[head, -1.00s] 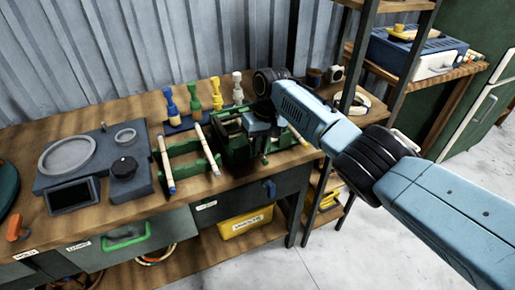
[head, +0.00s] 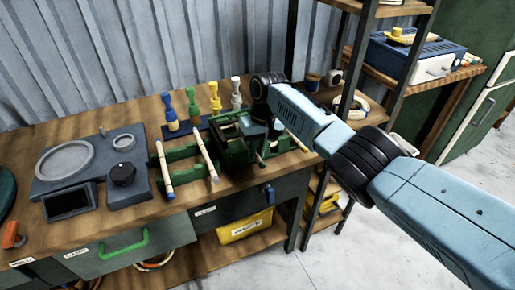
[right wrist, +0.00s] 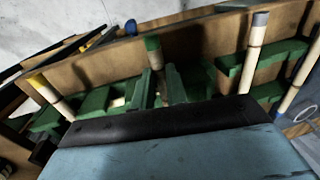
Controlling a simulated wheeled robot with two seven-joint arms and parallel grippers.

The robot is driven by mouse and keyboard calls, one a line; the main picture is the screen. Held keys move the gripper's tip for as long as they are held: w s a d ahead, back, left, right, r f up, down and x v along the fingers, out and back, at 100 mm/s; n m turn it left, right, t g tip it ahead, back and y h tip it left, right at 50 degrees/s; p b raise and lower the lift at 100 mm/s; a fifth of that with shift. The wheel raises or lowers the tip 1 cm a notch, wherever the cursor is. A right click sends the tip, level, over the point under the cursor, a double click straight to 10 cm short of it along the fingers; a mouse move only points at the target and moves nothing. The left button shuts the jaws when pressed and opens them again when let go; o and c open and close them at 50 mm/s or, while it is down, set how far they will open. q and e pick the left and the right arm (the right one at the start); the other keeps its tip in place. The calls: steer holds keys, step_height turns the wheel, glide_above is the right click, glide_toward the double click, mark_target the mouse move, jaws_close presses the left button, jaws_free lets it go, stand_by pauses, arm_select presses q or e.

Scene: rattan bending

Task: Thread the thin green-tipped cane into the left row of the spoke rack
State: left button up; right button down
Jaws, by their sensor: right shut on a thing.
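My right gripper (head: 264,134) is over the green rack (head: 226,133) at the right of the bench. In the right wrist view its jaws (right wrist: 158,84) are shut on the green-tipped cane (right wrist: 153,48), whose tip points away from the gripper. The cane's lower end is hidden behind the gripper body, so I cannot tell whether it sits in the rack. A yellow-tipped cane (right wrist: 48,95) leans to the left and a grey-tipped cane (right wrist: 254,50) stands to the right in that view. My left gripper is not in view.
A green stand (head: 186,153) left of the rack holds two pale canes (head: 163,168) (head: 207,155). Blue, yellow and white pegs (head: 214,98) stand behind. A grey device with a round plate (head: 66,161) is further left. A dark shelf post (head: 340,110) rises right of the bench.

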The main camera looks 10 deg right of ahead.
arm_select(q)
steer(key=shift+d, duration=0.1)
arm_select(e)
steer(key=c, duration=1.3)
jaws_free()
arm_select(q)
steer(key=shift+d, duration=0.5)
